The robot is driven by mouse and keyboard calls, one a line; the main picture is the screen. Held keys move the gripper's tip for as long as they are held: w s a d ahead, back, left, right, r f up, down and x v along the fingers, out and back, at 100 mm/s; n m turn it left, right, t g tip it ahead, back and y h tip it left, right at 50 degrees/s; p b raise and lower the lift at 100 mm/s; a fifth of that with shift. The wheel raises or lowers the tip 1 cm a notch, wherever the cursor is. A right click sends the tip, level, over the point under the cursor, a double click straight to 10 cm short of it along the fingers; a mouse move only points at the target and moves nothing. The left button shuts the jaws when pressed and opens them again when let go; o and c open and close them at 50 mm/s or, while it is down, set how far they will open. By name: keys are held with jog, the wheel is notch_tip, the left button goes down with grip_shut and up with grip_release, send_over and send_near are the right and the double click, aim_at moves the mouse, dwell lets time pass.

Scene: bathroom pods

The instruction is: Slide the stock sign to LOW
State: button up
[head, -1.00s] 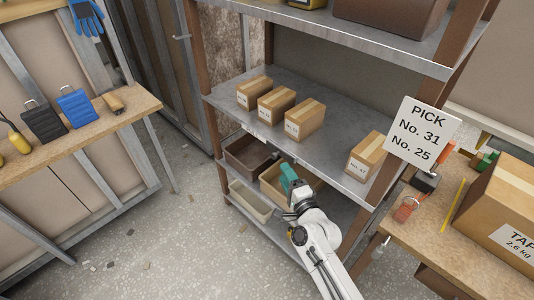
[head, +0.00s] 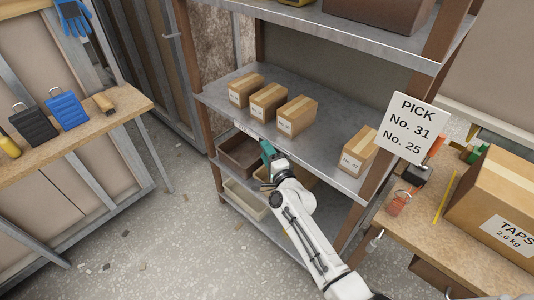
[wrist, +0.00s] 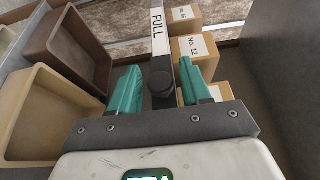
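The stock sign (head: 245,130) is a white strip on the front edge of the middle shelf. In the wrist view its white plate (wrist: 158,22) reads FULL, and a dark round knob (wrist: 162,84) sits on the shelf-edge rail below it. My gripper (head: 267,148) is at the shelf edge, just right of the sign. In the wrist view my gripper (wrist: 160,68) has its two teal fingers apart, one on each side of the rail. The knob lies between them with a gap on both sides. The word LOW is not visible.
Several numbered cardboard boxes (head: 267,101) stand on the middle shelf (head: 330,125) behind the edge. Brown and tan bins (head: 238,155) sit on the shelf below. In the wrist view a tan bin (wrist: 45,115) is close to the left finger.

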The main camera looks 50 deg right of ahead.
grip_shut()
dwell(0.3)
jog(key=shift+w, duration=0.1)
jog(key=w+b, duration=0.3)
jog(key=w, duration=1)
jog(key=shift+a, duration=0.2)
grip_release()
jog(key=shift+w, duration=0.15)
jog(key=shift+o, duration=0.4)
jog(key=shift+d, duration=0.1)
